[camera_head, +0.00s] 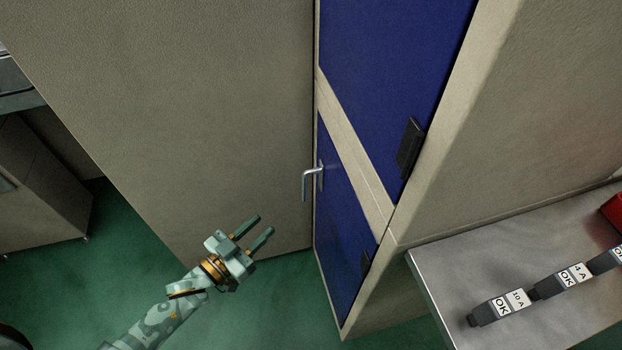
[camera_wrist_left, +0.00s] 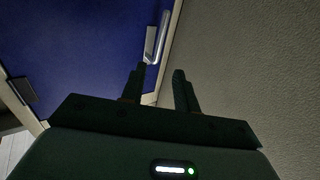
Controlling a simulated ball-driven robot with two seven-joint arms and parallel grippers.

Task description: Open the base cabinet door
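The blue base cabinet door (camera_head: 342,225) is the lower of two blue panels in a beige cabinet and looks shut. Its silver lever handle (camera_head: 308,181) is at the upper left edge of the door. My left gripper (camera_head: 259,226) is open and empty, below and to the left of the handle, apart from it. In the left wrist view, the two fingers (camera_wrist_left: 160,75) stand apart and a silver handle (camera_wrist_left: 157,38) shows just beyond them, beside the blue panel (camera_wrist_left: 85,45). My right gripper is not in view.
A blue upper door (camera_head: 390,60) is above, with a dark hinge (camera_head: 410,147) at its right. A metal table (camera_head: 440,275) with labelled dark blocks (camera_head: 500,308) stands at the right. A beige wall panel (camera_head: 180,110) is left of the doors. Green floor (camera_head: 110,240) is open at the lower left.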

